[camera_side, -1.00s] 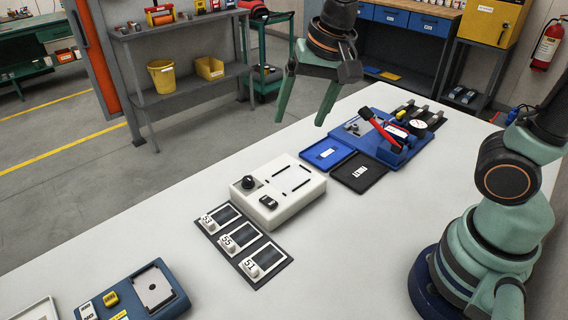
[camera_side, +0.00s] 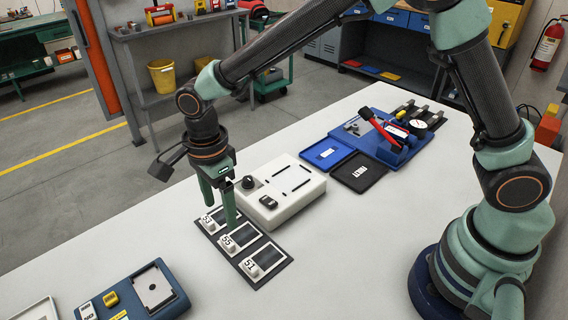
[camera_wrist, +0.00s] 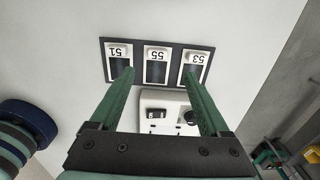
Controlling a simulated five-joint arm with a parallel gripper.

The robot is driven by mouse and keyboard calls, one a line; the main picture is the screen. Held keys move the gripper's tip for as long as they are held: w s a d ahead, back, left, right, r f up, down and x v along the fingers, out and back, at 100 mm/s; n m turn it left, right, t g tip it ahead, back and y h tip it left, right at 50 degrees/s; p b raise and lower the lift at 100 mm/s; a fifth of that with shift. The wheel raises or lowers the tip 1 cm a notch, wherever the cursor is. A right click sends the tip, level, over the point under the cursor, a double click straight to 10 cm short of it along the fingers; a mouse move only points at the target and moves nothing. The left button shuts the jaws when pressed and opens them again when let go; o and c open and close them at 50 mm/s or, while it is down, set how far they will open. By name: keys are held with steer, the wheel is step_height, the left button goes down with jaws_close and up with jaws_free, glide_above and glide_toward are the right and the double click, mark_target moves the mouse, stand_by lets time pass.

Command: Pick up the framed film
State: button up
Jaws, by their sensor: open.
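Three small framed films, each with a white numbered tab and a dark window, lie in a row on a dark tray (camera_side: 257,286): film 53 (camera_side: 209,222), film 55 (camera_side: 228,242) and film 51 (camera_side: 250,268). In the wrist view, film 55 (camera_wrist: 157,53) is in the middle, film 51 (camera_wrist: 119,51) left and film 53 (camera_wrist: 197,57) right. My gripper (camera_side: 221,213) points down over the row, open and empty. In the wrist view, its fingertips (camera_wrist: 158,72) spread either side of film 55, overlapping the outer two windows. Their exact height is unclear.
A white box with a knob (camera_side: 291,204) stands right behind the tray. A blue tray (camera_side: 328,153), a black tray (camera_side: 359,172) and a blue fixture with a red lever (camera_side: 386,146) lie farther back. A blue case (camera_side: 176,303) is at front left. White table is clear between.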

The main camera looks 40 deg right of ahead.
mark_target(227, 240)
steer(key=f, duration=0.9)
steer(key=shift+s, duration=0.25)
jaws_close()
